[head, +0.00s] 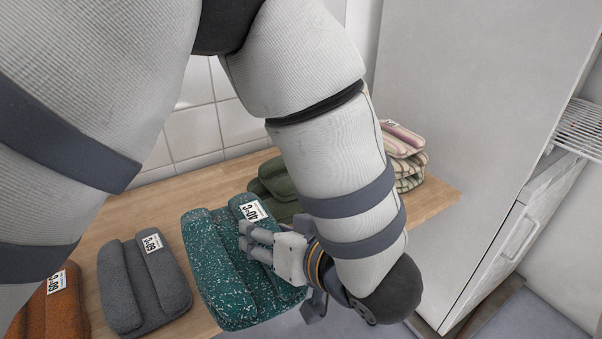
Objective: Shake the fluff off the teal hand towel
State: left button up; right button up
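The teal hand towel (222,262) lies folded on the wooden table near its front edge, covered in white specks of fluff. It carries a white label, partly hidden behind the fingers. My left arm comes in from the left, bends at the top and reaches down to the right of the towel. My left gripper (250,241) points left, with its fingers over the towel's right part. I cannot tell whether the fingers touch or pinch the cloth, or how wide they are apart. My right gripper is not in view.
A grey folded towel (145,285) and an orange one (52,305) lie to the left on the wooden table (130,215). Green folded towels (272,185) and a striped stack (404,155) stand behind, partly hidden by my arm. A tall white cabinet (470,110) stands at the right.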

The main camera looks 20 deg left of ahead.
pick_arm(q)
jog(key=shift+m+t+h, duration=0.5)
jog(key=shift+t, duration=0.1)
jog(key=r, duration=0.3)
jog(key=s+r, duration=0.1)
jog(key=r, duration=0.1)
jog(key=shift+a+r, duration=0.3)
jog(key=shift+a, duration=0.1)
jog(key=f, duration=0.7)
jog(key=shift+s, duration=0.25)
jog(key=r, duration=0.5)
jog(key=shift+w+r, duration=0.15)
jog(key=shift+w, duration=0.25)
jog(key=shift+s, duration=0.15)
jog(key=f, duration=0.5)
jog(key=shift+s+f, duration=0.1)
jog(key=shift+s, duration=0.1)
jog(key=shift+w+r, duration=0.2)
